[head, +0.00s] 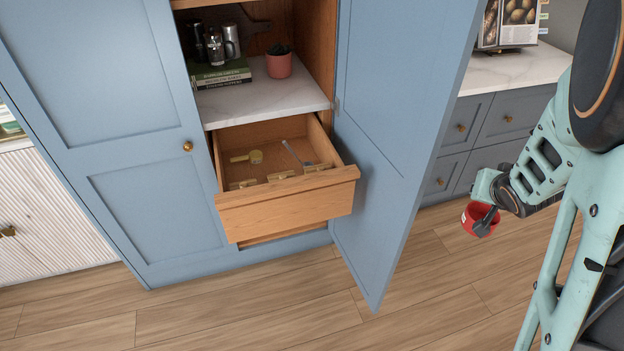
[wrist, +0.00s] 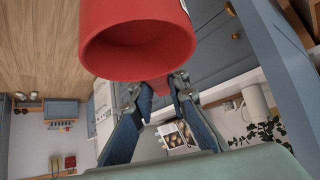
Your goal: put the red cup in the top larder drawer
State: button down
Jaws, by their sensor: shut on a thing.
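The red cup (head: 477,217) is held off the floor at the right of the head view, to the right of the open blue door. My gripper (head: 486,220) is shut on it. In the wrist view the cup (wrist: 135,40) fills the upper middle with its open mouth toward the camera, and my gripper's fingers (wrist: 160,85) close on its near side. The top larder drawer (head: 290,205) is pulled out in the middle of the head view. It holds a brass-coloured tool and a thin blue-grey item, with free room on its floor.
The open blue door (head: 395,130) stands between the drawer and my gripper. Above the drawer is a marble shelf (head: 265,97) with a potted plant (head: 279,62) and books (head: 221,73). Grey drawers (head: 480,130) stand behind the door at right. The wood floor in front is clear.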

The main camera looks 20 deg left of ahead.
aim_at(252, 174)
jog(key=j+u, duration=0.1)
jog(key=j, duration=0.2)
jog(key=k+j+u, duration=0.15)
jog(key=j, duration=0.15)
jog(key=i+j+u, duration=0.2)
jog(key=i, duration=0.25)
jog(key=i+j+u, duration=0.2)
jog(key=i+j, duration=0.15)
jog(key=i, duration=0.15)
jog(key=i+j+u, duration=0.2)
jog(key=i, duration=0.3)
